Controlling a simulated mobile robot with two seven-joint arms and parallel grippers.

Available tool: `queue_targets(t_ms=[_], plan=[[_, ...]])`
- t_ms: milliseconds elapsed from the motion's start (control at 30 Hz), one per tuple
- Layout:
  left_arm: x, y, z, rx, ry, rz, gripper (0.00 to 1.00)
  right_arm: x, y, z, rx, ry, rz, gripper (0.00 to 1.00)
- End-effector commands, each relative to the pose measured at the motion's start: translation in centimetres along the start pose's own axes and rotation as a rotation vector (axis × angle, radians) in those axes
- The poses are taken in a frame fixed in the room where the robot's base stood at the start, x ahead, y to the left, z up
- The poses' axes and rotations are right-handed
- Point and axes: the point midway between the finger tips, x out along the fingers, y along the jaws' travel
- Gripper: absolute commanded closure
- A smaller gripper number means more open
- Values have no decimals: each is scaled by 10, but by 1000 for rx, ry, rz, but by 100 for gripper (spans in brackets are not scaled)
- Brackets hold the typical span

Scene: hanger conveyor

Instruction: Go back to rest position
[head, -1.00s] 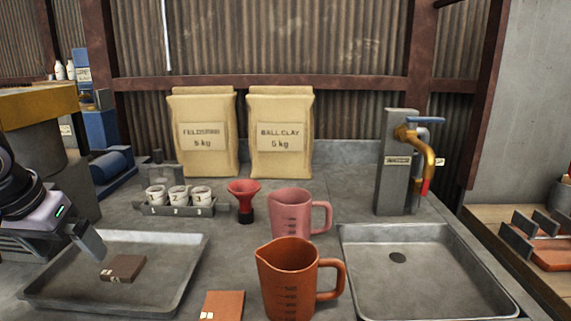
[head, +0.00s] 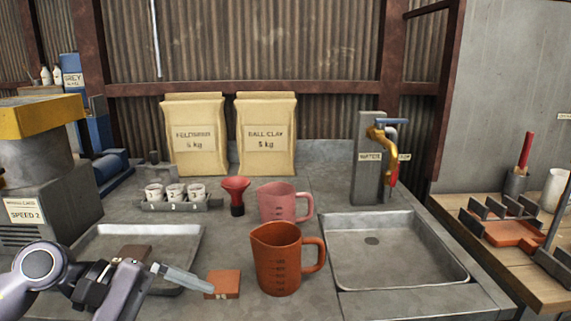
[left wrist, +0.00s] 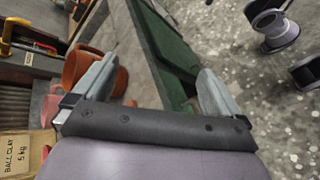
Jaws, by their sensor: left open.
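My left gripper (head: 192,282) is low in the head view, in front of the left metal tray, its fingers pointing right. It is open and empty. In the left wrist view its two fingers (left wrist: 155,85) stand wide apart, with a green beam and speckled floor beyond. My left arm covers the tray's front part. My right gripper is in neither view.
A reddish tile (head: 224,282) lies beside the fingertips. An orange jug (head: 277,262), pink jug (head: 280,203), red funnel (head: 236,193) and sink (head: 440,262) stand to the right.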

Motion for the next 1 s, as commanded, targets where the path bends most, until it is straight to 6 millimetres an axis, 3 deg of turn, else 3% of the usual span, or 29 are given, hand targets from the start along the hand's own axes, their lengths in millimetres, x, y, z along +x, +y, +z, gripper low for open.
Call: queue_targets(t_ms=[33, 167, 267, 367, 467, 567, 633, 667, 767, 900, 1000], plan=[[14, 7, 15, -173, -106, 91, 1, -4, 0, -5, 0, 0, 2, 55], [30, 26, 36, -657, -365, 300, 1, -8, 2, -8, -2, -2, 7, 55], [32, 37, 35, -1059, -568, 438, 1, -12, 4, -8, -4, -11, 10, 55], [30, 38, 20, -1480, -777, 562, 1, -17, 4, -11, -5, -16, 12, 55], [28, 23, -4, -1909, -993, 679, 1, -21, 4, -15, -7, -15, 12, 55], [31, -10, -33, -2336, -1222, 797, 1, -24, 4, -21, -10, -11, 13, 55], [36, -44, -50, -2628, -1395, 890, 1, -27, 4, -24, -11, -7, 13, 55], [40, -60, -56, 2558, 1371, -868, 1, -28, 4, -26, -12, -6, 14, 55], [53, -122, -66, 2131, 1197, -749, 1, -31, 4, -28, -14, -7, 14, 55], [73, -198, -59, 1653, 1018, -643, 1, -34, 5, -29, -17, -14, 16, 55], [82, -231, -50, 1450, 946, -605, 1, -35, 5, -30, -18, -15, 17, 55]])
